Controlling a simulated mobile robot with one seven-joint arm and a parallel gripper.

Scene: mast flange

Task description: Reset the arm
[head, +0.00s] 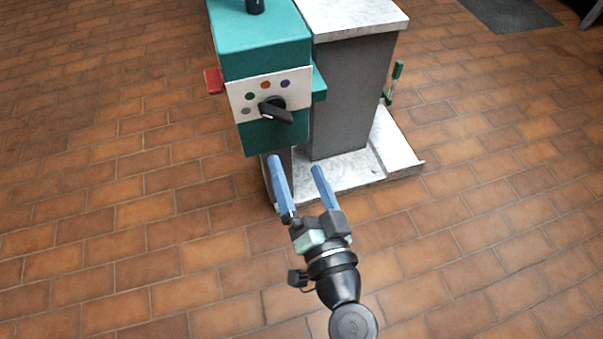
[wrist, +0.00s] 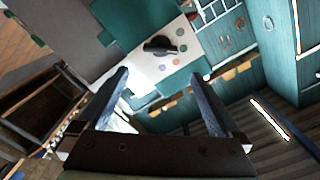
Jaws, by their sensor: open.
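My gripper (head: 296,164) is open and empty, with two blue fingers spread apart. In the head view it reaches up toward a teal box with a white front panel and stands just below and in front of it. The teal box (head: 262,50) carries a black knob (head: 275,110) with several coloured dots around it. In the wrist view my gripper (wrist: 159,76) shows both fingers, and the knob (wrist: 160,46) lies beyond and between their tips. I see no contact between the fingers and the box.
The box is beside a grey pedestal (head: 350,95) with a pale marble-like top and base. A red part (head: 213,80) sticks out at the box's left, and a green lever (head: 396,80) stands at the pedestal's right. Brown floor tiles (head: 110,230) lie open around.

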